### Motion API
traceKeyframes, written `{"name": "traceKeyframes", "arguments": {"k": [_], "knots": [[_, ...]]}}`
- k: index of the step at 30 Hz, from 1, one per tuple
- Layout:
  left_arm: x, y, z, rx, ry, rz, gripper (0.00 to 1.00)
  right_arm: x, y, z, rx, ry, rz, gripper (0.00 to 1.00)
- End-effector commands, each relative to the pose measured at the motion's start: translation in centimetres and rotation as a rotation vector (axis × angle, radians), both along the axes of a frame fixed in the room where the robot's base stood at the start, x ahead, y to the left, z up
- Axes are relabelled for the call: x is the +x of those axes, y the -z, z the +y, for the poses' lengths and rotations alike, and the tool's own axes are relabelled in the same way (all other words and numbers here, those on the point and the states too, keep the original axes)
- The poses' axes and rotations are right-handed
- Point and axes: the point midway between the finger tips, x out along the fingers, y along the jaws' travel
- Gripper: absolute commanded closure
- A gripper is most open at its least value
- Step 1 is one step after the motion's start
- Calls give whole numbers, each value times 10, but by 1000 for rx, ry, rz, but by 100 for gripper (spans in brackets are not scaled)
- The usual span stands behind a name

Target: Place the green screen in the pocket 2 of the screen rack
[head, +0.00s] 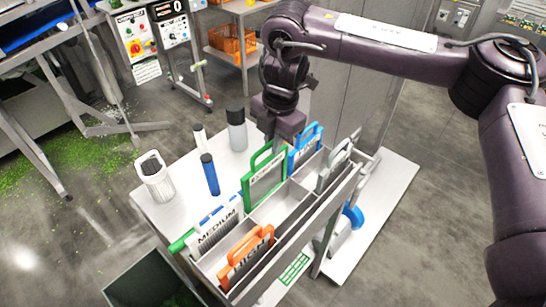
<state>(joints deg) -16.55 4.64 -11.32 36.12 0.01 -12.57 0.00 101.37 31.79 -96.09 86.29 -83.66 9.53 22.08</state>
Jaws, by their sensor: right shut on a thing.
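The green screen (264,184) is upright, with a green frame, a looped handle and a pale label. It stands at the back row of the grey screen rack (300,234), between the blue and MEDIUM screens. Its lower part is hidden by the rack's walls, so I cannot tell whether it is fully seated. My right gripper (274,138) comes down from above and is shut on the green screen's handle. Its fingertips are small and partly hidden. My left gripper is out of view.
The rack also holds a blue screen (305,148), a grey screen (338,168), an orange screen (246,256) and a MEDIUM screen (218,230). A dark bin (150,280) is at front left.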

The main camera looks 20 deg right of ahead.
Motion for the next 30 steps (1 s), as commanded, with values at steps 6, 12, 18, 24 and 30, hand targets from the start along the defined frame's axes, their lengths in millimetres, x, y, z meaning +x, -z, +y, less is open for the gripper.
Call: {"name": "traceKeyframes", "arguments": {"k": [6, 12, 18, 24, 30], "knots": [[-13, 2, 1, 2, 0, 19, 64, 0, 20, 0, 2, 0, 1, 100], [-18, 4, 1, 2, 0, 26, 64, 0, 47, 0, 2, 2, 1, 100], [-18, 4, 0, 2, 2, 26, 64, 1, 49, 0, 1, 0, -3, 100], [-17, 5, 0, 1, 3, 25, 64, 0, 52, 0, 1, 0, -2, 100], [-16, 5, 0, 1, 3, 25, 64, 0, 52, 0, 1, 0, -1, 68]]}}
